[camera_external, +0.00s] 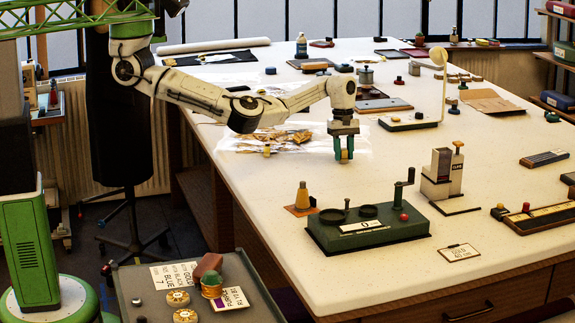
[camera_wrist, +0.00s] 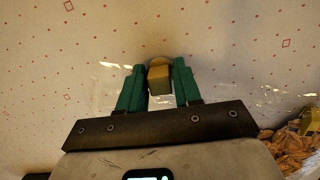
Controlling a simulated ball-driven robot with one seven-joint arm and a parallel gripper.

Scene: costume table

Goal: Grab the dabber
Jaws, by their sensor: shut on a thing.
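My gripper (camera_external: 343,150) points down over the white table, beside a clear sheet with crumpled gold foil. In the wrist view its two green fingers (camera_wrist: 159,92) are closed on the sides of a small block-like dabber (camera_wrist: 159,79), yellowish with a tan rounded end. Only part of the dabber shows between the fingers.
The gold foil (camera_external: 284,137) lies left of my gripper. A tall stand with a reel (camera_external: 440,57) is to the right. Bare table surrounds the fingers' right side.

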